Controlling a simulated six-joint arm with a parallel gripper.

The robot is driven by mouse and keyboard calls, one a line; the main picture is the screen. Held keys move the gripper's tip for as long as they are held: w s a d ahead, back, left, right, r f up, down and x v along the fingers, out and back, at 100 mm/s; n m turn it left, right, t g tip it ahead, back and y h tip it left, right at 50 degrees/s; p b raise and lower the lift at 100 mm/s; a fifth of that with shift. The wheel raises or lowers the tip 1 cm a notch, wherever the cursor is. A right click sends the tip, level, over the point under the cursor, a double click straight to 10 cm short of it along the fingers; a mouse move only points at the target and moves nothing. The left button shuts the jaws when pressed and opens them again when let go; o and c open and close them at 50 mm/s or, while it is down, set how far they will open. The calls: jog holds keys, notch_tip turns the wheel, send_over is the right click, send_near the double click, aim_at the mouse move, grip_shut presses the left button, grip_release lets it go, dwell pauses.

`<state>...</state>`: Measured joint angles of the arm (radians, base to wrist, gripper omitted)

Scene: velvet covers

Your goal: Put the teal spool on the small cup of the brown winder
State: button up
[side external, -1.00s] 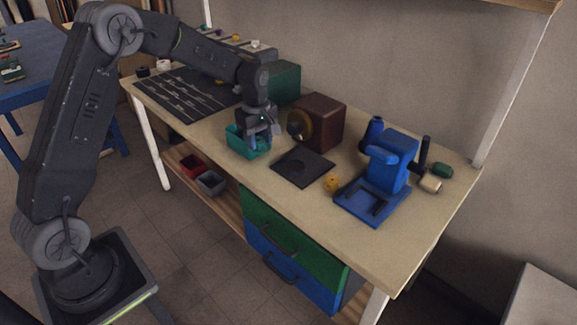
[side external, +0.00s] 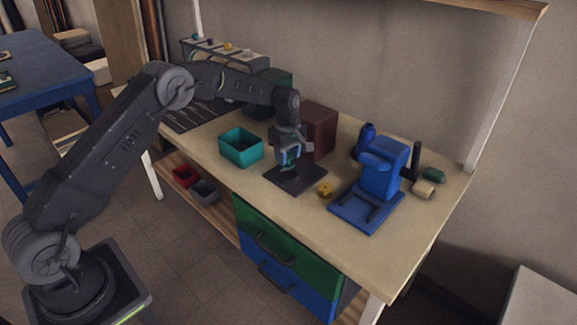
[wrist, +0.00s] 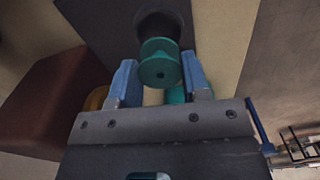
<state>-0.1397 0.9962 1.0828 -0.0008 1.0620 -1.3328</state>
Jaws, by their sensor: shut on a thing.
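The teal spool (wrist: 160,66) is between the blue fingers of my gripper (wrist: 160,72) in the wrist view, with its round end facing the camera. In the side view my gripper (side external: 288,162) is shut on it, above the dark plate (side external: 312,183) and in front of the brown winder (side external: 319,130). A dark round cup-like shape (wrist: 158,22) shows just beyond the spool in the wrist view; I cannot tell if they touch. The winder's brown box (wrist: 55,105) is at left there, with part of its golden wheel (wrist: 97,98). My gripper hides the winder's front in the side view.
A teal open bin (side external: 235,161) stands left of the plate. A yellow piece (side external: 325,188) and a blue device (side external: 382,170) stand right. Green (side external: 433,174) and cream (side external: 423,189) pieces lie farther right. The table's front strip is clear.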

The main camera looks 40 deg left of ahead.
aim_at(289, 166)
jog(key=shift+d+f, duration=0.1)
jog(key=shift+f, duration=2)
jog(key=shift+f, duration=0.1)
jog(key=o, duration=0.9)
